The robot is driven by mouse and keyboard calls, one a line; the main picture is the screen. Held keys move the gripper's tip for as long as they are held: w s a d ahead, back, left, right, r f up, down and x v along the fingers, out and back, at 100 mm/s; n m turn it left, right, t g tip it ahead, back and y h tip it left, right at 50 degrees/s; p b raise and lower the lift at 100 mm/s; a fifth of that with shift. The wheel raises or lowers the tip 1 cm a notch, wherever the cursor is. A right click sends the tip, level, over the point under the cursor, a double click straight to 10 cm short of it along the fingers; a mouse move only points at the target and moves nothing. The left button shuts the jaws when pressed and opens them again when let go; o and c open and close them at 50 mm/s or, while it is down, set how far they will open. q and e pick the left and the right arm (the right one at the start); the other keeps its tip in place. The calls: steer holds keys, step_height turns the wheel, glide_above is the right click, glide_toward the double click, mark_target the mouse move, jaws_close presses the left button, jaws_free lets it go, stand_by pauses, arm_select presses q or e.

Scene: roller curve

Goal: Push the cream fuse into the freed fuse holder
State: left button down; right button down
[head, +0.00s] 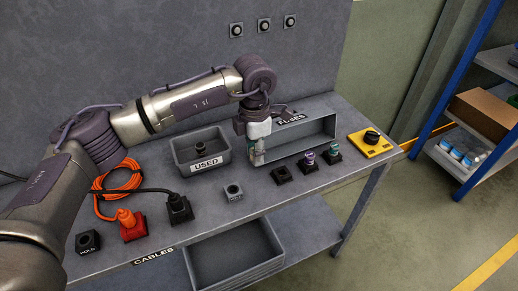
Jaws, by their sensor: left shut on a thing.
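My left gripper (257,157) points down at the left end of the grey FUSES bin (318,134). It is shut on a small pale thing, which I take for the cream fuse; the fingers hide most of it. A black fuse holder (282,175) with an empty-looking top stands in front of the bin, to the right of and nearer than the gripper. Holders with a purple fuse (308,157) and a green fuse (333,147) stand to its right. My right gripper is not in view.
The grey USED bin (208,163), left of the gripper, holds a dark piece. A grey socket (233,191), a black plug (178,206) and an orange plug (127,218) stand along the front. A yellow box with a black knob (372,141) is at the right end.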

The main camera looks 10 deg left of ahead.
arm_select(q)
steer(key=shift+s+a+f+b, duration=0.35)
steer(key=shift+s+a+f, duration=0.15)
steer(key=shift+a, duration=0.25)
steer(key=shift+s+a+f+b, duration=0.4)
steer(key=shift+s+a, duration=0.15)
steer(key=shift+a, duration=0.15)
steer(key=shift+s+a+f+b, duration=0.3)
steer(key=shift+s+a+f, duration=0.2)
steer(key=shift+a, duration=0.25)
steer(key=shift+s, duration=0.1)
